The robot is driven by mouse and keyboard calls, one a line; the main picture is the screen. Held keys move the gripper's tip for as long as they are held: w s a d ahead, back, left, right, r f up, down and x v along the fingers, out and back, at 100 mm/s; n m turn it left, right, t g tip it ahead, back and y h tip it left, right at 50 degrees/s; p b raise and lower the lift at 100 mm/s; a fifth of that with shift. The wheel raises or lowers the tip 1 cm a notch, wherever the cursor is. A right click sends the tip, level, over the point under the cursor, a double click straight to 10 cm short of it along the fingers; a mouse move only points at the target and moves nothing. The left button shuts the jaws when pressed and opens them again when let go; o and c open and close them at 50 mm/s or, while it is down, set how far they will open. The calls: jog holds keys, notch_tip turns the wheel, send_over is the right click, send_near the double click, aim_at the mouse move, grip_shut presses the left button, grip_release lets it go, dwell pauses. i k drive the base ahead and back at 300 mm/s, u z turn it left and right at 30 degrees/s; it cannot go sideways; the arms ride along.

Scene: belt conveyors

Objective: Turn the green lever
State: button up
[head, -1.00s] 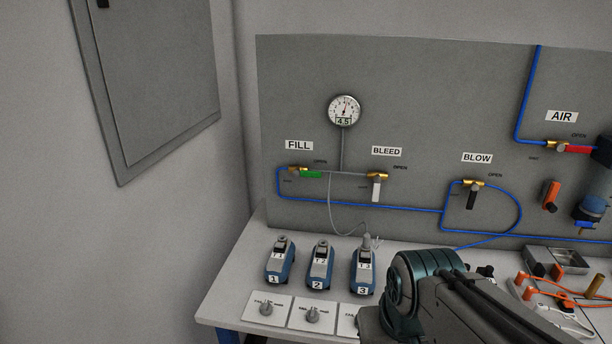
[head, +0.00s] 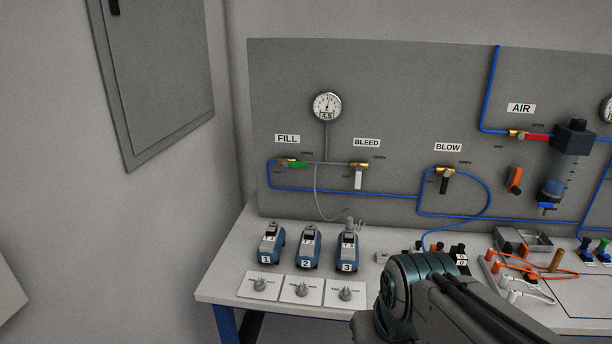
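The green lever (head: 298,164) is on the brass valve under the FILL label (head: 287,138), on the grey back panel. It lies about horizontal, pointing right from the valve, toward the OPEN marking. A round gauge (head: 326,106) sits above and to the right of it. My arm shows at the lower right, in front of the bench and well apart from the lever. My gripper is not in the picture.
A white lever (head: 358,180) under BLEED and a black lever (head: 444,184) under BLOW hang down. A red lever (head: 540,137) lies horizontal under AIR. Blue numbered devices (head: 308,247) stand on the bench below the panel. A wall cabinet (head: 165,75) is at left.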

aim_at(286, 163)
jog(key=u, duration=0.65)
jog(key=i, duration=1)
jog(key=z, duration=0.7)
